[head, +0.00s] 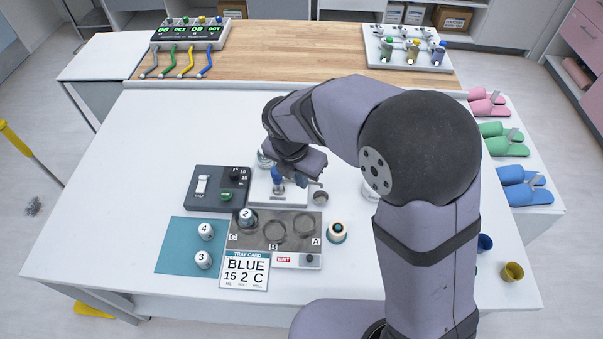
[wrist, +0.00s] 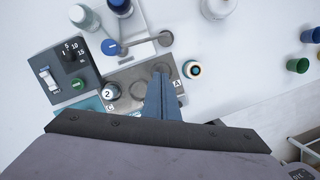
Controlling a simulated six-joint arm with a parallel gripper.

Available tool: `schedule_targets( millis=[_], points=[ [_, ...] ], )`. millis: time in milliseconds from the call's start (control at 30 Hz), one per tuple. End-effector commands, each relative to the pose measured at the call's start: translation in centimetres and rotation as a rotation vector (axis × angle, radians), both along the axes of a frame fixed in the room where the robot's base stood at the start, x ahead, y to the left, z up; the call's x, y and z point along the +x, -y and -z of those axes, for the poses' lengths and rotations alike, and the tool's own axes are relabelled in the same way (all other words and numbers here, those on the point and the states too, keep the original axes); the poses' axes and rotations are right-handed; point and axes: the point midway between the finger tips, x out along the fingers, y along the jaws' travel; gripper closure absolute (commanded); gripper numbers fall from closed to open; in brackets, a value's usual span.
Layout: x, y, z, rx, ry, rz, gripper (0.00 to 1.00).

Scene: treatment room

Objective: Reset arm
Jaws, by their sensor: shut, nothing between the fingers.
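My gripper (wrist: 163,100) is shut and empty. Its fingers point over the grey tray (wrist: 130,75) in the wrist view. In the head view my gripper (head: 318,178) hangs above the white stand (head: 285,198), largely hidden by its own body. A white piece marked 2 (head: 246,216) sits at spot C of the tray; the ring spots at B and A look empty. The card (head: 246,271) in front reads BLUE, 15, 2, C. A blue-topped part (head: 277,176) is on the white stand.
A dark control box (head: 217,188) stands left of the stand. Pieces 4 (head: 205,232) and 3 (head: 203,260) sit on a teal mat (head: 175,250). The table's left side is clear.

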Motion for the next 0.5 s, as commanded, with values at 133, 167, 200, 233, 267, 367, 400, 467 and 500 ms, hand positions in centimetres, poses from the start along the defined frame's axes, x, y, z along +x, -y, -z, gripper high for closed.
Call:
schedule_targets(
  millis=[133,167,200,233,267,367,400,467,500],
  points=[
    [0.00,-0.01,-0.04,0.000,0.000,0.000,1.00],
    [0.01,-0.02,-0.04,0.000,0.000,0.002,1.00],
    [0.01,-0.02,-0.03,0.003,0.001,0.013,1.00],
    [0.01,-0.02,-0.03,0.005,0.002,0.022,1.00],
    [0.01,-0.02,-0.03,0.008,0.004,0.038,1.00],
    [0.01,-0.02,-0.02,0.026,0.013,0.123,1.00],
    [0.02,-0.02,-0.01,0.037,0.019,0.171,1.00],
    [0.04,-0.04,-0.01,0.056,0.030,0.262,1.00],
    [0.04,-0.06,-0.01,0.072,0.038,0.333,1.00]
  ],
)
